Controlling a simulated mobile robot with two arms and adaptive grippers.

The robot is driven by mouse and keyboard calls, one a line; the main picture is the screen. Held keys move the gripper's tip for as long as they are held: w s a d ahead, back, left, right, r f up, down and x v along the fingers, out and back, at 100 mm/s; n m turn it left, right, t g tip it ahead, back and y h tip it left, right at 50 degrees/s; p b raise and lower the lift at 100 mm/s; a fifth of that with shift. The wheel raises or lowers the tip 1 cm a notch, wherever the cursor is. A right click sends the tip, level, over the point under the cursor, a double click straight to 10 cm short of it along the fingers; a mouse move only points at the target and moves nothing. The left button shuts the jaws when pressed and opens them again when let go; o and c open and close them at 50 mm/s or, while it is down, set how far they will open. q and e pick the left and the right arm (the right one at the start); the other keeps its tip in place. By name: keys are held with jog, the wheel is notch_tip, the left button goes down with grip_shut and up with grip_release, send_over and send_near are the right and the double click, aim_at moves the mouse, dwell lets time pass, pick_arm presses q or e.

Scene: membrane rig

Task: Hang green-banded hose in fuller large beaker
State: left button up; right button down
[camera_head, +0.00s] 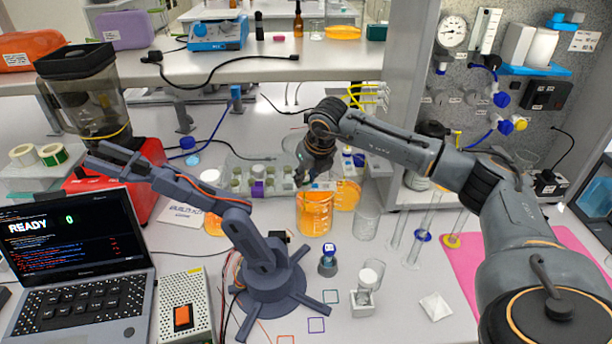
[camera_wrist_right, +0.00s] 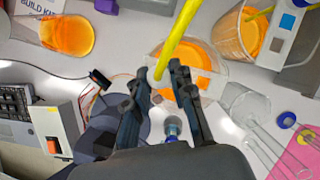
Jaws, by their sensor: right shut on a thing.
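My right gripper (camera_head: 303,180) is shut on a yellow hose; in the right wrist view the fingertips (camera_wrist_right: 163,75) close around this hose (camera_wrist_right: 182,30). No green band can be made out on it. Below the gripper stands a large beaker with orange liquid (camera_head: 314,215), also in the wrist view (camera_wrist_right: 215,72). A second orange beaker (camera_head: 348,194) stands behind it to the right and shows in the wrist view (camera_wrist_right: 232,38) with a yellow hose at it. A third orange beaker (camera_wrist_right: 68,36) is partly hidden in the head view. I cannot tell which is fuller. My left gripper is not in view.
A small grey desk arm (camera_head: 235,215) stands left of the beakers. An empty glass beaker (camera_head: 367,221) and glass tubes (camera_head: 420,235) stand to the right. A laptop (camera_head: 75,260) and a power box (camera_head: 184,308) are at the front left. A shelf (camera_head: 340,66) spans the back.

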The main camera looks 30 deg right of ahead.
jog(key=shift+f+b, duration=0.25)
jog(key=shift+b, duration=0.05)
dwell(0.6)
jog(key=c, duration=1.1)
grip_release()
jog(key=v, duration=1.2)
jog(key=shift+r, duration=0.1)
